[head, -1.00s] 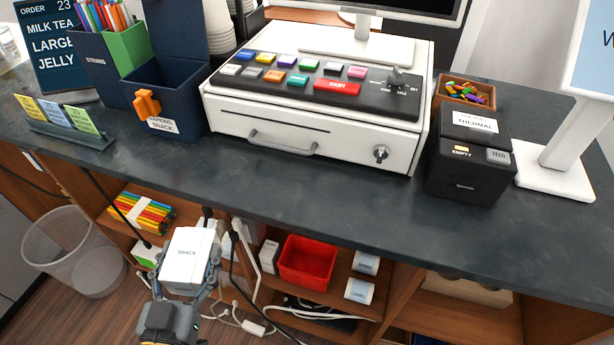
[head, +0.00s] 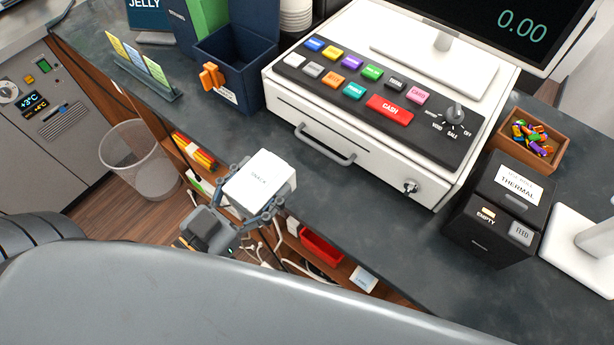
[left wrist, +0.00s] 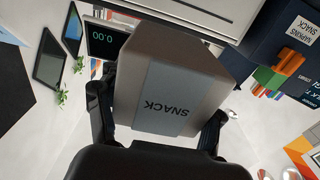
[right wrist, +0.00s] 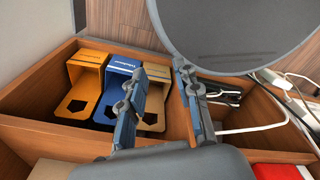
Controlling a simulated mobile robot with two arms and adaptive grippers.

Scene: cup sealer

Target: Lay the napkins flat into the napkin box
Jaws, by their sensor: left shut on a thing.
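A white napkin pack (head: 260,181) marked SNACK is held between the fingers of my left gripper (head: 245,205), beside the counter's front edge. It fills the middle of the left wrist view (left wrist: 170,85), with a finger on each side. The dark blue napkin box (head: 238,62) stands open on the counter, farther back, with an orange clip on its front. In the left wrist view the box (left wrist: 290,45) is at the upper right, its label reading NAPKINS SNACK. My right gripper (right wrist: 158,72) is open and empty, in front of a low shelf.
The white cash drawer (head: 360,150) stands right of the box, and a card holder (head: 145,72) stands left of it. A black thermal printer (head: 495,215) is at the right. Below the counter, the shelf holds a red tray (head: 322,246). The counter strip before the box is clear.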

